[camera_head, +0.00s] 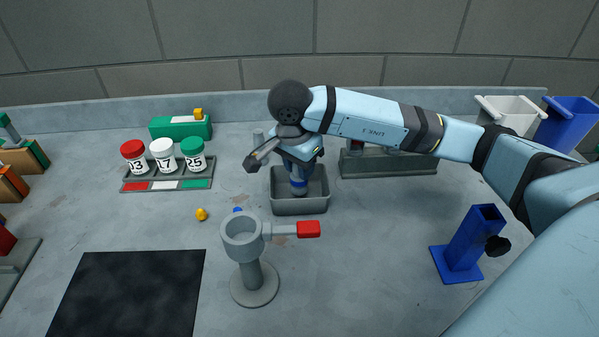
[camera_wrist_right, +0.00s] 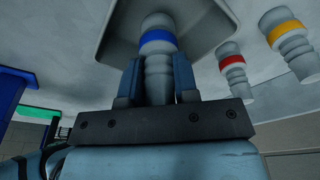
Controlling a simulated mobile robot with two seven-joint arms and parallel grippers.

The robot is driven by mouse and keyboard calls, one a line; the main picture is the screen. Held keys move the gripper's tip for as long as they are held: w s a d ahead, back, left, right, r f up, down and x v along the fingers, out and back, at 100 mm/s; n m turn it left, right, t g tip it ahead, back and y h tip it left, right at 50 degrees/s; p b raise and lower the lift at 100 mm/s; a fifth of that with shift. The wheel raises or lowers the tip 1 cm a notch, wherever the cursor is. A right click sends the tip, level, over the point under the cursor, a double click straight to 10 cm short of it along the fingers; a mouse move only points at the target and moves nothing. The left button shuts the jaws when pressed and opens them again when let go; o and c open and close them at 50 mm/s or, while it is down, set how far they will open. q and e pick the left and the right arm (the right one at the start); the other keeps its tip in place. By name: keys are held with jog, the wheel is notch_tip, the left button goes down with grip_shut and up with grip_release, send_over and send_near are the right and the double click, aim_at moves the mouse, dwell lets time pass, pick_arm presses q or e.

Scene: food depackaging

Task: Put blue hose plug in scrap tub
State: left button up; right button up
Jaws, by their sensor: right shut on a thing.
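The blue hose plug is a grey ribbed piece with a blue band; it shows in the head view (camera_head: 298,184) and in the right wrist view (camera_wrist_right: 157,42). My right gripper (camera_wrist_right: 156,82) is shut on it, with a finger on each side of its ribbed body. The open grey tub (camera_head: 300,206), which I take as the scrap tub, lies under the gripper. The plug points down inside the tub's outline; I cannot tell if it touches the floor. The tub's wall also shows in the wrist view (camera_wrist_right: 104,35). My left gripper is not in view.
A grey rack (camera_head: 400,168) stands right of the tub. Red-banded (camera_wrist_right: 232,68) and yellow-banded (camera_wrist_right: 290,45) plugs show in the wrist view. A grey stand with a red handle (camera_head: 309,229) is in front. A blue holder (camera_head: 470,238) is at right; lidded jars (camera_head: 163,155) are at left.

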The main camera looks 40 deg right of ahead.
aim_at(294, 179)
jog(key=shift+f, duration=1.1)
jog(key=shift+f, duration=0.25)
jog(key=o, duration=1)
jog(key=shift+c, duration=0.2)
jog(key=shift+r, duration=0.1)
notch_tip(294, 179, up, 12)
jog(key=a, duration=0.1)
jog(key=shift+s+a, duration=0.2)
jog(key=shift+a, duration=0.2)
